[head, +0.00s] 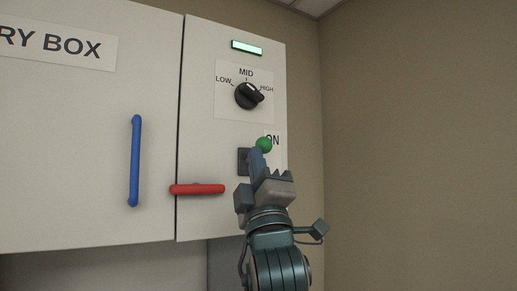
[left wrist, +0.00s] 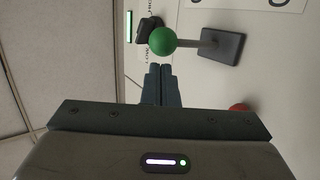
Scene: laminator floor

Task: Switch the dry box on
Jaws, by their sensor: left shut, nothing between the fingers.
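The dry box switch is a lever with a green ball (head: 264,145) and a dark base plate (head: 243,161), on the narrow right panel. The ball stands above and right of the plate, overlapping the ON label (head: 274,138). In the left wrist view the ball (left wrist: 162,40), its grey stalk and plate (left wrist: 222,46) show clearly. My left gripper (head: 257,158) is shut and empty, its tips just below the ball in the head view. The left wrist view shows the closed fingertips (left wrist: 160,68) close to the ball; whether they touch is unclear. My right gripper is not in view.
Above the lever are a black dial (head: 248,96) marked LOW, MID, HIGH and a bright green-white lamp (head: 246,47). A red horizontal handle (head: 198,189) sits left of my gripper, and a blue vertical handle (head: 135,160) is on the door. A bare wall (head: 420,150) stands right.

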